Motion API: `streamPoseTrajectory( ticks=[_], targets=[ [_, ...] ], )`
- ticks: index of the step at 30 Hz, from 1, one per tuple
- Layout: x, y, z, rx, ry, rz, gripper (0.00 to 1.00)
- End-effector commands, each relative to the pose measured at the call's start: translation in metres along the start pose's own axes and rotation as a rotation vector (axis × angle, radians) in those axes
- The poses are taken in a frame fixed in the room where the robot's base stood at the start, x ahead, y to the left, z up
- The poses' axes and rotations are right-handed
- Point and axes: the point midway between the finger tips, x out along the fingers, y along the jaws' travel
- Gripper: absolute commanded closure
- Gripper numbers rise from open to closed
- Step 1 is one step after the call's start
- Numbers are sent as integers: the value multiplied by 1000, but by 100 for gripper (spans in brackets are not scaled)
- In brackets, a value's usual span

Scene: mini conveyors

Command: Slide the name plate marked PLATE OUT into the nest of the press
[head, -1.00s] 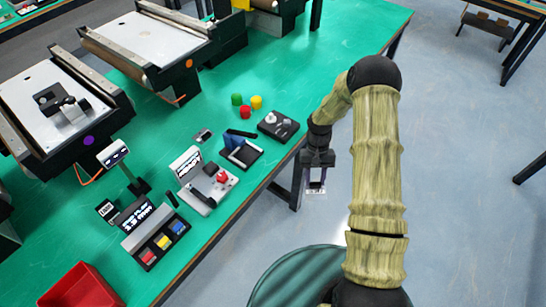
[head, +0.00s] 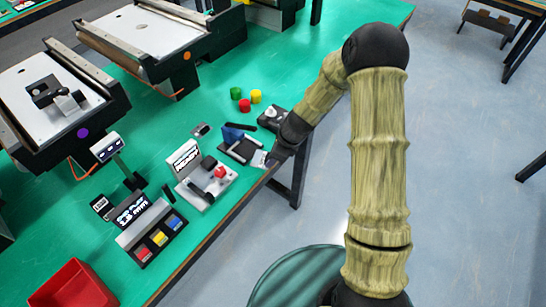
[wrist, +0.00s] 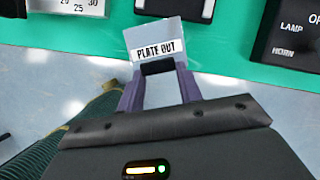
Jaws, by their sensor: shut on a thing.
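The name plate (wrist: 158,38) is a pale plate with a label reading PLATE OUT, seen in the wrist view. My gripper (wrist: 158,67) is shut on its near edge. In the head view the plate (head: 259,159) shows as a small pale patch at the table's front edge, beside my dark gripper (head: 274,157). The press (head: 240,146) appears to be the black-based device with a blue upright part, just left of the plate. In the wrist view its dark base (wrist: 205,9) lies straight ahead, partly behind the plate. I cannot tell whether the plate touches it; the nest is mostly hidden.
A dark panel marked LAMP and HORN (wrist: 292,35) stands to the right, and a pale scale device (wrist: 68,7) to the left. A device with a red button (head: 207,186) stands left of the press. Coloured caps (head: 245,104) lie behind. The green table's front edge is close.

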Motion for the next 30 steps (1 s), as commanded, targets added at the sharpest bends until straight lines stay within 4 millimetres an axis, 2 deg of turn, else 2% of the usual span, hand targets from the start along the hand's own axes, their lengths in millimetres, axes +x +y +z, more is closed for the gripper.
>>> streamPoseTrajectory(
  ticks=[3,7,21,30],
  targets=[
    [-3,1,3,217,0,-90,87],
    [-6,1,3,325,0,-134,87],
    [-7,1,1,336,-4,-138,87],
    [6,-1,3,332,-4,-137,87]
  ],
)
